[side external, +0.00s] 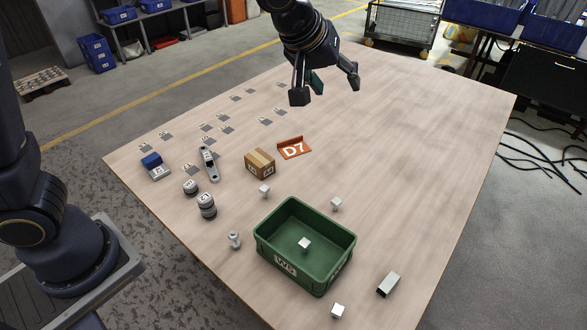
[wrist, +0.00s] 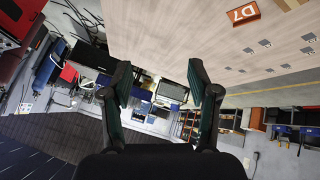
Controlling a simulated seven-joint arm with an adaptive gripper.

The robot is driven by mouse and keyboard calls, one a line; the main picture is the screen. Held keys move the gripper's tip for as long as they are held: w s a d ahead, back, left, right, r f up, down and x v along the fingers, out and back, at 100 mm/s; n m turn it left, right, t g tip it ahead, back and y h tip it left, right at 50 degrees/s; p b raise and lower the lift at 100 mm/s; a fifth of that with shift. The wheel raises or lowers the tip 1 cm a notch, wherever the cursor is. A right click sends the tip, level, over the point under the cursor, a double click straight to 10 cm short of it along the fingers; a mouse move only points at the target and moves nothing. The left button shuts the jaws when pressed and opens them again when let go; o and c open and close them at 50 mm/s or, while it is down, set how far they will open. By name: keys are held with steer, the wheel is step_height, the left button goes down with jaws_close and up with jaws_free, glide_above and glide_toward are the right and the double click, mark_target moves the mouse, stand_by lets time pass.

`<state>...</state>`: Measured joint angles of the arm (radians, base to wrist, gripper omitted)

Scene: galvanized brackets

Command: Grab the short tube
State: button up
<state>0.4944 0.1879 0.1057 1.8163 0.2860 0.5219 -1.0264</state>
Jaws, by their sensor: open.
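A short grey metal tube (side external: 388,284), square in section with a dark end, lies on the table at the front right, right of the green bin, in the side external view. It is not seen in the wrist view. My gripper (side external: 328,88) is open and empty, high over the back part of the table and far from the tube. In the wrist view my gripper (wrist: 160,78) has its fingers wide apart with nothing between them.
A green bin (side external: 272,262) holds a small pale block (side external: 305,244); several similar blocks lie around it. A cardboard box (side external: 260,164), an orange D7 sign (side external: 293,148) and several small parts sit at left. The table's right side (side external: 430,130) is clear.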

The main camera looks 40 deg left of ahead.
steer(key=d+f+m+g, duration=0.1)
steer(key=d+f+m, duration=0.1)
steer(key=d+f, duration=0.95)
steer(key=m+g, duration=0.2)
steer(key=m, duration=0.2)
glide_above(389, 283)
steer(key=s, duration=0.2)
steer(key=shift+y, duration=0.3)
step_height(389, 283, down, 27)
steer(key=shift+a+r, duration=0.1)
steer(key=shift+a, duration=0.05)
steer(key=x, duration=0.5)
steer(key=shift+f, duration=0.4)
jaws_close()
